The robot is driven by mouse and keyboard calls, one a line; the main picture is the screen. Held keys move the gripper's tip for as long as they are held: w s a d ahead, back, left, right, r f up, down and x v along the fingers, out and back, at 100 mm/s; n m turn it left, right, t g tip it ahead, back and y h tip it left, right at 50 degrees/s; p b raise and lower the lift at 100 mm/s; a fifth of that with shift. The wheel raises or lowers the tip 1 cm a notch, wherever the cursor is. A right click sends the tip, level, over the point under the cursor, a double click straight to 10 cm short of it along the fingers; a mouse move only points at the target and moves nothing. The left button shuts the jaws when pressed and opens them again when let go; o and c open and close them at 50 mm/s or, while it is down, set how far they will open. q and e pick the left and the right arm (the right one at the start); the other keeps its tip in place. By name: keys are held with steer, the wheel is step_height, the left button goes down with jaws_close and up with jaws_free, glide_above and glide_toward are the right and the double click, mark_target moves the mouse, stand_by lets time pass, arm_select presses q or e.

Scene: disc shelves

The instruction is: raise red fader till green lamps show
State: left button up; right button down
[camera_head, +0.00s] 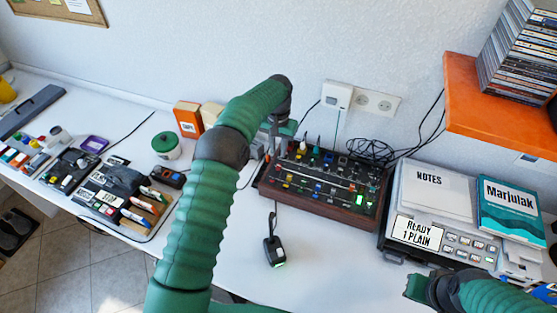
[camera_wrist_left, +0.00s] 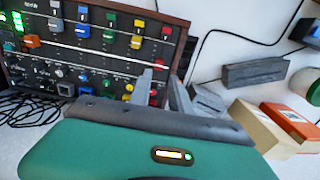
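The fader console (camera_head: 335,210) is a dark panel in a wooden case with rows of coloured caps. It fills the upper left of the left wrist view (camera_wrist_left: 180,50). Red caps show at its right end there, an upper red cap (camera_wrist_left: 167,31) and a lower red cap (camera_wrist_left: 155,92) by my fingers; I cannot tell which is the fader. Green lamps (camera_wrist_left: 12,22) are lit at the console's far left in that view. My left gripper (camera_head: 277,145) is at the console's left end, its two fingers (camera_wrist_left: 163,85) apart. My right gripper (camera_head: 415,287) is low at the right.
A label machine (camera_head: 420,234) with notes and a book (camera_head: 510,210) stands right of the console. A green-lidded pot (camera_head: 166,146) and orange box (camera_head: 188,118) stand left. A dark fob (camera_head: 274,250) lies in front. An orange shelf (camera_head: 500,105) juts out above right.

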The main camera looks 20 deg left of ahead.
arm_select(q)
step_height(320, 180, up, 9)
steer(key=shift+p, duration=0.3)
